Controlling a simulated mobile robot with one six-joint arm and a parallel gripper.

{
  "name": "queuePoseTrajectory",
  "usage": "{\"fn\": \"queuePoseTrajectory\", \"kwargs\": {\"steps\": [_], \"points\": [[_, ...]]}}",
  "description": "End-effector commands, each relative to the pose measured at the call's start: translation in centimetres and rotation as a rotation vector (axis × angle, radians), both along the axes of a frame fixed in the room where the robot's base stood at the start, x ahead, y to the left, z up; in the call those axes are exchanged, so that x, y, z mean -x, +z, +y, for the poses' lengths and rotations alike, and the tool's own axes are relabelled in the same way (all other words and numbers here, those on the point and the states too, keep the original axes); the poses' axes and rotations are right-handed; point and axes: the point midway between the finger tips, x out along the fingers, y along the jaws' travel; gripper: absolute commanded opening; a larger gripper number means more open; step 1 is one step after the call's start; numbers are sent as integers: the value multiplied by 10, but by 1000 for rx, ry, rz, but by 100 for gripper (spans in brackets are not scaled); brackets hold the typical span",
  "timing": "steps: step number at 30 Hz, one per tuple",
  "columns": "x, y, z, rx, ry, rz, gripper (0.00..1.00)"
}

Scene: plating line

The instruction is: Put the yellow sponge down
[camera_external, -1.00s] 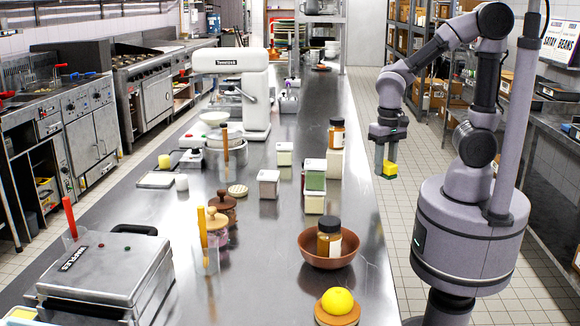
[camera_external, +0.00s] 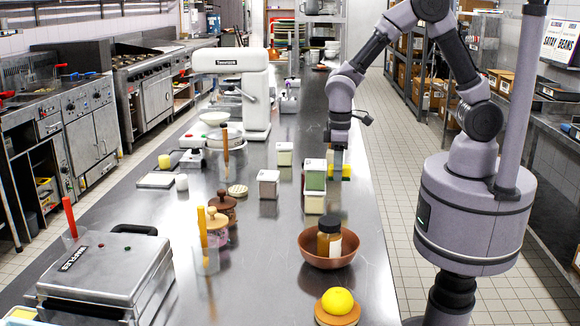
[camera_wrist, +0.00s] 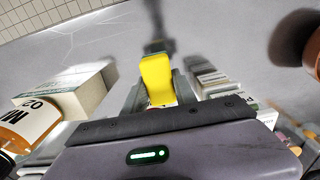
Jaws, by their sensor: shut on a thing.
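The yellow sponge (camera_wrist: 157,78) is between the fingers of my gripper (camera_wrist: 158,95) in the wrist view, with its upper part showing above them. In the external view the sponge (camera_external: 346,172) shows low over the right part of the steel counter (camera_external: 368,235), just right of the stacked green-and-white boxes. My gripper (camera_external: 338,160) points down there, and its fingers are partly hidden by the boxes. I cannot tell whether the sponge touches the counter.
The green-and-white boxes (camera_external: 315,178) stand close left of my gripper. A brown bowl (camera_external: 312,255) with a jar (camera_external: 329,232) stands nearer the camera, and a yellow ball-shaped thing (camera_external: 338,301) nearer still. The counter's right strip past the sponge is clear.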

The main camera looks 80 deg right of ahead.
Motion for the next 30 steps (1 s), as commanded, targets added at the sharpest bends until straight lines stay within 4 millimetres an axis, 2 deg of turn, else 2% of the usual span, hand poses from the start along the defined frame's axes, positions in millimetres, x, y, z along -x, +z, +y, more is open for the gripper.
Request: {"fn": "queuePoseTrajectory", "kwargs": {"steps": [2, 6, 8, 10, 13, 16, 17, 21, 23, 24, 26, 30], "points": [[0, -11, -8, 0, -6, 1, 0], [1, -42, -44, 0, -10, 2, 0], [1, -44, -51, 0, -7, 2, 0], [0, -30, -42, 0, -1, 2, 0], [0, -5, -16, 0, 3, 1, 0], [1, 3, 0, 0, 0, 1, 0], [1, -1, -1, 0, -3, 1, 0], [0, -36, -35, 0, -11, 2, 0], [1, -44, -48, 0, -10, 2, 0], [1, -44, -51, 0, -7, 2, 0], [1, -32, -44, 0, -2, 2, 0], [0, 0, -9, 0, 3, 0, 0]]}}
